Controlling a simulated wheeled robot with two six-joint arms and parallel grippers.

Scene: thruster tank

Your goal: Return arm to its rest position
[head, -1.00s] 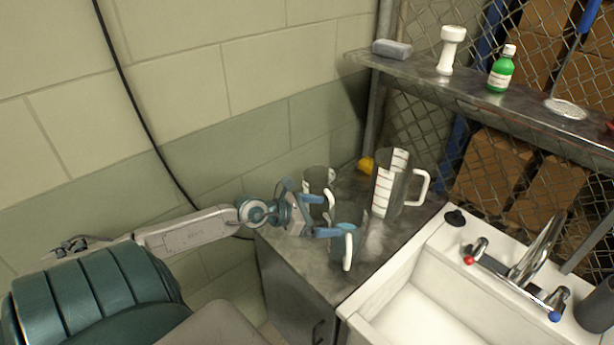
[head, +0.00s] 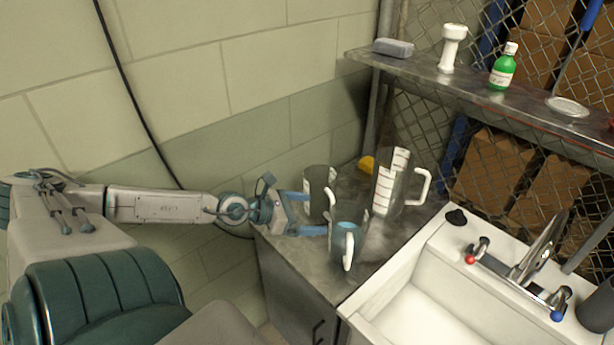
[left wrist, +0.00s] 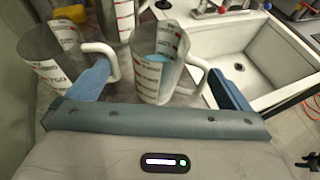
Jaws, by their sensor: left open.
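My left gripper (head: 306,213) is open beside the jugs on the metal counter, with its arm reaching in from the left. Its two blue fingers also show in the left wrist view (left wrist: 160,88). A small clear jug with a white handle and blue contents (head: 346,240) stands upright in front of the fingertips; it also shows between the fingers in the left wrist view (left wrist: 157,65). A second small clear jug (head: 317,183) stands just behind the upper finger; I cannot tell if they touch. My right gripper is not in view.
A tall measuring jug (head: 388,185) stands behind on the counter (head: 300,262). A white sink (head: 425,315) with a tap (head: 535,250) is at right. A metal shelf (head: 480,95) holds a green bottle (head: 502,70). A block wall (head: 180,80) is behind the arm.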

